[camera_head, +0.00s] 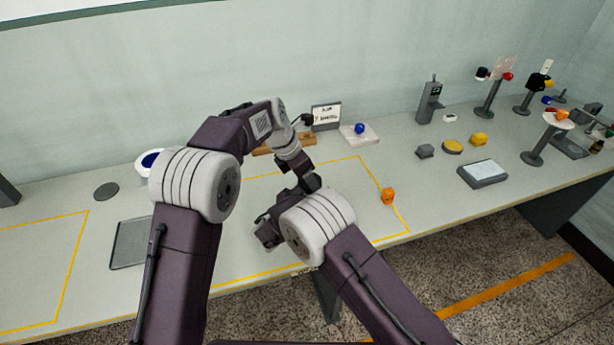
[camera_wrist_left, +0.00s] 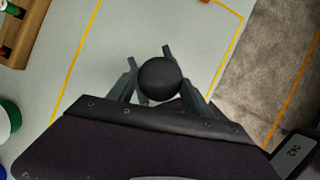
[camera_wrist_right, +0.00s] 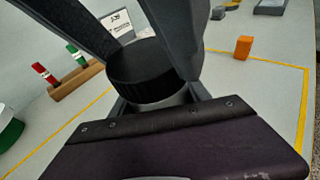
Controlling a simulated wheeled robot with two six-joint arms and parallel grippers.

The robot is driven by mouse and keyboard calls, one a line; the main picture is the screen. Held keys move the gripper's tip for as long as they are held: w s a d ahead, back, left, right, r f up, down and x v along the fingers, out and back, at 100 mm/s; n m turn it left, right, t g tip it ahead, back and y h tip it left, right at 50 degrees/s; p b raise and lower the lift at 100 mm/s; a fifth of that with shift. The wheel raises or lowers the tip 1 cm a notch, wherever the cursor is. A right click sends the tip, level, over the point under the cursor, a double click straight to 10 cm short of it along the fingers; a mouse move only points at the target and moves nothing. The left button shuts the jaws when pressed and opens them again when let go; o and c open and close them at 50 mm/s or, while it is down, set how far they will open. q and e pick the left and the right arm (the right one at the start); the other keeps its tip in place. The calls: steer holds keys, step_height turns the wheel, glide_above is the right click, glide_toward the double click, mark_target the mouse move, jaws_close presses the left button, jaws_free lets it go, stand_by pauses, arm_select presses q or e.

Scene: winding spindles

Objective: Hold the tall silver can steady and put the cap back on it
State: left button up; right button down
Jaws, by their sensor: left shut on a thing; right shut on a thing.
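The black ribbed cap (camera_wrist_right: 140,72) shows in the right wrist view between the dark fingers of my left gripper, which come down from above. It also shows as a black disc in the left wrist view (camera_wrist_left: 158,78). My left gripper (camera_head: 310,183) is shut on the cap. A strip of the silver can (camera_wrist_right: 178,98) shows just under the cap; I cannot tell whether the cap is seated on it. My right gripper (camera_wrist_right: 160,97) is shut on the can below the cap. In the head view my arms hide the can and cap.
A wooden rack (camera_wrist_right: 75,80) with red and green pieces stands behind. A blue ball on a white plate (camera_head: 359,135) and a sign (camera_head: 326,117) are at the back. A grey tray (camera_head: 130,243) lies left.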

arm_select(q)
steer(key=m, duration=0.1)
steer(key=m+g, duration=0.1)
steer(key=m, duration=0.1)
steer(key=m+g, duration=0.1)
steer(key=m, duration=0.1)
steer(key=shift+w+a+h, duration=0.1)
steer(key=shift+w+h, duration=0.2)
steer(key=shift+w, duration=0.05)
steer(key=shift+s+m, duration=0.1)
steer(key=shift+m, duration=0.4)
steer(key=o, duration=1.3)
steer(key=shift+r, duration=2.25)
steer(key=o, duration=0.5)
steer(key=shift+c, duration=0.2)
